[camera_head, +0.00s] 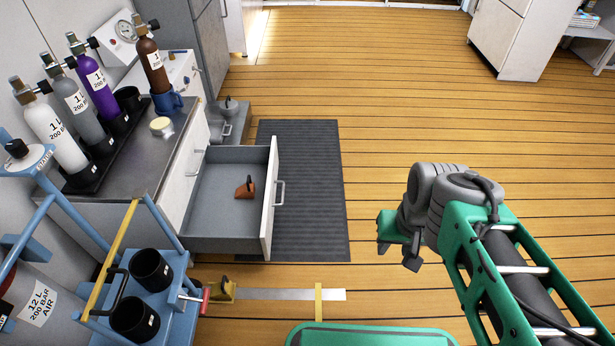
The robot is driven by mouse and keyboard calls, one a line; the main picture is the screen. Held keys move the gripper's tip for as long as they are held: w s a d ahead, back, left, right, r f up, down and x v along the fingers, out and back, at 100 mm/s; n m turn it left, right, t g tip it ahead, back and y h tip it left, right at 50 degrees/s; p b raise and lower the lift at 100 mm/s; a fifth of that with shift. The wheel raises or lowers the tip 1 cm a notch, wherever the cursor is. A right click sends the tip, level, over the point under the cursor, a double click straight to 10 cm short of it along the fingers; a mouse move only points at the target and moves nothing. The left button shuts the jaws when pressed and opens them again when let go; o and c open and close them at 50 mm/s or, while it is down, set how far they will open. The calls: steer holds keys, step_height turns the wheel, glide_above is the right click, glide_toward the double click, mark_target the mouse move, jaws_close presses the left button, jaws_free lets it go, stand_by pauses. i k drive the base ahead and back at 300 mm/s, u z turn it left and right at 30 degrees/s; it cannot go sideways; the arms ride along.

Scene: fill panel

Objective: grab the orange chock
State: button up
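The orange chock (245,187), a small brown-orange block with a dark part on top, lies in the open grey drawer (208,223), towards its right side. My gripper (395,242) hangs over the wooden floor, well to the right of the drawer and apart from the chock. Its fingers are small and partly turned away, so I cannot tell whether it is open or shut. I see nothing held in it.
The drawer's white front (270,200) with its handle stands between my gripper and the chock. A dark mat (310,190) lies beside it. A yellow chock (222,291) sits near a blue cylinder trolley (178,300). Gas cylinders (95,85) stand on the counter. Floor to the right is clear.

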mark_target(247, 190)
steer(key=z, duration=0.5)
steer(key=i, duration=1.25)
steer(key=u, duration=4)
steer(key=i, duration=0.5)
steer(key=z, duration=0.1)
